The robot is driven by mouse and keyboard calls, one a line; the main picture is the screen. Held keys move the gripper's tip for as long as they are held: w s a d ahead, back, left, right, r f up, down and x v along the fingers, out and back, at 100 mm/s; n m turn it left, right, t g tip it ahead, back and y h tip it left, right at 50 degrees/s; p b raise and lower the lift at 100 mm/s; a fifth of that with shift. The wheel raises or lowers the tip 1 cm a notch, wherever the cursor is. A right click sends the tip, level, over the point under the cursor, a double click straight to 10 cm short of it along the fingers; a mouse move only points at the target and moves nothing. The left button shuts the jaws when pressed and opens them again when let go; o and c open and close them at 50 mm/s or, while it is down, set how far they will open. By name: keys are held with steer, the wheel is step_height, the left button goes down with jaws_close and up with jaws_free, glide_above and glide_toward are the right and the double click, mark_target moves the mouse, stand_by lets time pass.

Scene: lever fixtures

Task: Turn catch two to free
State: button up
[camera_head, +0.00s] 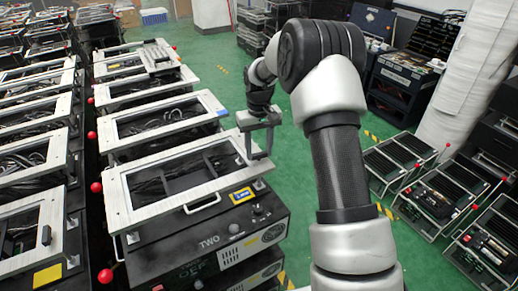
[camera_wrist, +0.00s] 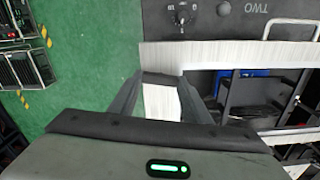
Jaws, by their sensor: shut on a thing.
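The black unit marked TWO (camera_head: 210,243) stands in the lower middle of the head view, its pale rectangular top frame (camera_head: 145,168) lying over an open bay. A small dark knob (camera_head: 258,210) is on its front panel; it also shows in the wrist view (camera_wrist: 183,17), with small marks either side that I cannot read. My gripper (camera_head: 259,155) is at the frame's right end, away from the knob. In the wrist view my gripper (camera_wrist: 162,98) is shut on a pale strip that appears to be part of this frame. No part in view is clearly labelled as a catch.
Similar framed units (camera_head: 165,120) stand in a row behind, with red balls (camera_head: 107,276) along their left side. A handle (camera_head: 203,204) projects from the frame's front. Racks (camera_head: 435,195) stand at right. Green floor (camera_head: 285,170) is clear beside my gripper.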

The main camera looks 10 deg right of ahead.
mark_target(259, 154)
steer(key=shift+r+n, duration=0.1)
steer(key=shift+n, duration=0.9)
steer(key=shift+w, duration=0.1)
steer(key=o, duration=1)
steer(key=shift+o, duration=0.2)
step_height(259, 154, up, 17)
steer(key=p, duration=0.1)
steer(key=shift+r, duration=0.15)
